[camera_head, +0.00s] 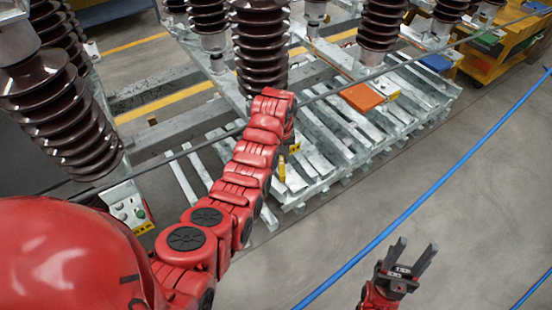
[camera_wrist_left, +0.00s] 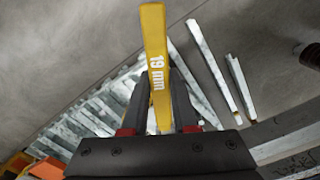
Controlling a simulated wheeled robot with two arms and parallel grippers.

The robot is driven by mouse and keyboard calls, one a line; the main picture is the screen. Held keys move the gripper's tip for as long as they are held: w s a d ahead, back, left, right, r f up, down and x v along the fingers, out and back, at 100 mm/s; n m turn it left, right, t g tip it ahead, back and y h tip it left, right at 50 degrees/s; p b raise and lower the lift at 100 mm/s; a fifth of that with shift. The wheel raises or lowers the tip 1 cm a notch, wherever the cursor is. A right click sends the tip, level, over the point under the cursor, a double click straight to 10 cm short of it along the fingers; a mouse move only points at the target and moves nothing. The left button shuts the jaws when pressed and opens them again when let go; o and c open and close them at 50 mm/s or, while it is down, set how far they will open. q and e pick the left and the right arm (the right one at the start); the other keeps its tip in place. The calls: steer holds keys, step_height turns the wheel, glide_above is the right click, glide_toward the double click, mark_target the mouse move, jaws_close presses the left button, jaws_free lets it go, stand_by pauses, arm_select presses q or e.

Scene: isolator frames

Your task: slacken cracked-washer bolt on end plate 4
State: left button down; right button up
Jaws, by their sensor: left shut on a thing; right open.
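My left gripper (camera_wrist_left: 158,112) is shut on a yellow spanner (camera_wrist_left: 155,62) marked "19 mm". In the head view the arm's red links hide most of this gripper. A small yellow piece (camera_head: 282,168), probably the spanner, shows beside the arm's end, over the grey steel slats. My right gripper (camera_head: 411,262) is open and empty over bare floor at the lower right. An end plate (camera_head: 127,206) with bolt heads and a green spot lies under the left brown insulator. I cannot read its number. No cracked washer can be made out.
Brown ribbed insulators (camera_head: 262,45) stand on the steel frames. An orange block (camera_head: 361,97) lies on the slats. A dark cable crosses the scene. A yellow cart (camera_head: 495,55) stands at the upper right. The floor around the blue line (camera_head: 430,193) is clear.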

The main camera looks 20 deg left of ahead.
arm_select(q)
steer(key=shift+r, duration=0.15)
steer(key=shift+r+p, duration=0.6)
steer(key=shift+r, duration=1.85)
steer(key=shift+s+r+p, duration=0.1)
steer(key=shift+r+p, duration=0.9)
steer(key=shift+p, duration=0.1)
steer(key=shift+f, duration=0.1)
